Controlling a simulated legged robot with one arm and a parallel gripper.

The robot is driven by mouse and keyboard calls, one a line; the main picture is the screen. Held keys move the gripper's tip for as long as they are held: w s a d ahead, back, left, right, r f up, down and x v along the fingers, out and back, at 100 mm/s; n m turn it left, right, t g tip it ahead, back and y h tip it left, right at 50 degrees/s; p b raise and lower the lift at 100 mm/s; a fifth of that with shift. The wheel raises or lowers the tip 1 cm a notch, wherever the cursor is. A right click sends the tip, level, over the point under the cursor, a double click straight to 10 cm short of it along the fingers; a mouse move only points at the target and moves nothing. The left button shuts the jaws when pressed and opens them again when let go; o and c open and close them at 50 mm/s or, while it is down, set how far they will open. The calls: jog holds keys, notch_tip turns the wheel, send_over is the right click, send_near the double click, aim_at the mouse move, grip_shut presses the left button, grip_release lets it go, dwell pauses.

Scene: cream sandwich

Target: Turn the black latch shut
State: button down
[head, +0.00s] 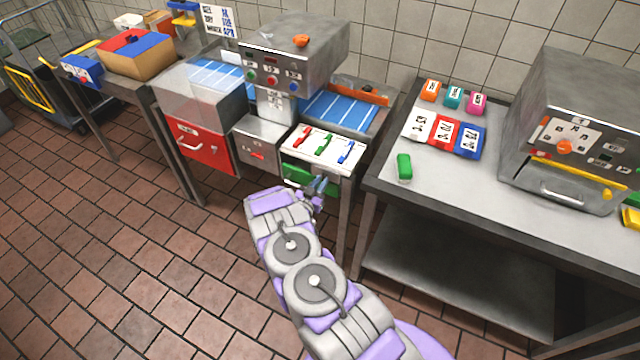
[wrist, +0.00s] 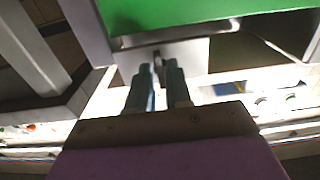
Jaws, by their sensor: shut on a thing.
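My gripper (head: 318,188) is at the front of the machine, just below and right of a green panel (head: 297,174) under the white lever board. In the wrist view, my gripper (wrist: 159,72) has its two blue-grey fingers close together. A small dark piece, which looks like the black latch (wrist: 157,57), shows between the fingertips, against a grey metal plate. The fingers hide most of it, so its angle is hard to tell. The green panel (wrist: 205,18) fills the top of the wrist view.
A white board with red, green and blue levers (head: 324,143) sits above the green panel. A red drawer (head: 206,149) is to the left. A metal table (head: 480,180) with a green block (head: 404,167) stands close on the right. The tiled floor in front is free.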

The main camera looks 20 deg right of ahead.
jog(key=shift+a, duration=0.1)
dwell(0.3)
jog(key=c, duration=1.2)
grip_release()
jog(key=shift+c, duration=0.2)
jog(key=p+v, duration=0.1)
jog(key=v, duration=1.6)
jog(key=shift+a+p, duration=0.2)
jog(key=shift+p, duration=0.1)
jog(key=shift+s+f, duration=0.1)
